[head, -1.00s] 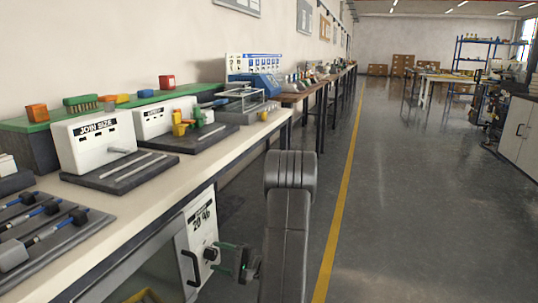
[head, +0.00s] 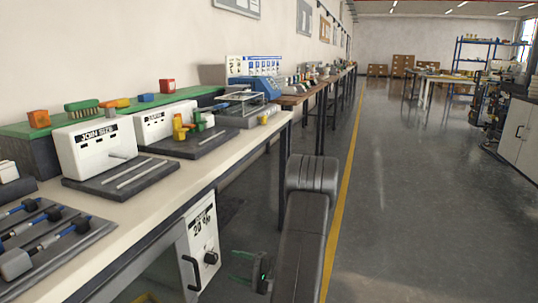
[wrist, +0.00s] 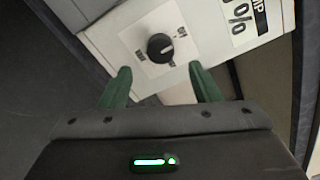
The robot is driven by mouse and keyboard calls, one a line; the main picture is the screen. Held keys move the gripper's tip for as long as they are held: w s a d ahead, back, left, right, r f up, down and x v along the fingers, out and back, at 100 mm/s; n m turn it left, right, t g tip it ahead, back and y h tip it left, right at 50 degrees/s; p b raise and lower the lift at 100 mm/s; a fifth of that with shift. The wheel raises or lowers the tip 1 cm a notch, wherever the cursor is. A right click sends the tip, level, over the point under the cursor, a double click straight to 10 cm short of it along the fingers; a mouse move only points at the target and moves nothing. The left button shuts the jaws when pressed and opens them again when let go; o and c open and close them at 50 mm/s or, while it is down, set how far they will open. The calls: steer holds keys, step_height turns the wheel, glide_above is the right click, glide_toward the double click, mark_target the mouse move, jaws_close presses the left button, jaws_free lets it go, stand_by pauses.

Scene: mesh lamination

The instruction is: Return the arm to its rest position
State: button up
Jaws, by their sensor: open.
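My gripper (head: 243,266) is open and empty, low beside the bench, to the right of the white cabinet front. In the wrist view my gripper (wrist: 162,92) shows two green fingers spread apart with nothing between them. The white cabinet front (head: 196,240) carries a black knob (head: 211,258) and a "20 %" label. The knob also shows in the wrist view (wrist: 160,47), beyond the fingertips and apart from them. My grey arm stands upright in the head view and hides part of the floor.
The workbench (head: 150,199) runs along the left with white units (head: 96,146), dark trays and tools on it. A yellow line (head: 345,200) marks the floor. The floor to the right (head: 430,220) is clear. A white cabinet (head: 518,130) stands far right.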

mark_target(216, 258)
steer(key=b+x, duration=0.1)
steer(key=x, duration=0.7)
steer(key=shift+r, duration=0.15)
steer(key=m+p, duration=0.3)
steer(key=m, duration=0.1)
steer(key=shift+d+r+p, duration=0.1)
steer(key=shift+d+p, duration=0.05)
steer(key=shift+p, duration=0.25)
steer(key=m+p, duration=0.5)
steer(key=p, duration=0.1)
steer(key=m+p, duration=0.6)
steer(key=shift+m+p, duration=0.85)
steer(key=shift+m, duration=0.25)
steer(key=shift+w+m, duration=0.1)
steer(key=shift+m, duration=0.3)
steer(key=shift+f, duration=0.25)
steer(key=shift+d+r, duration=0.1)
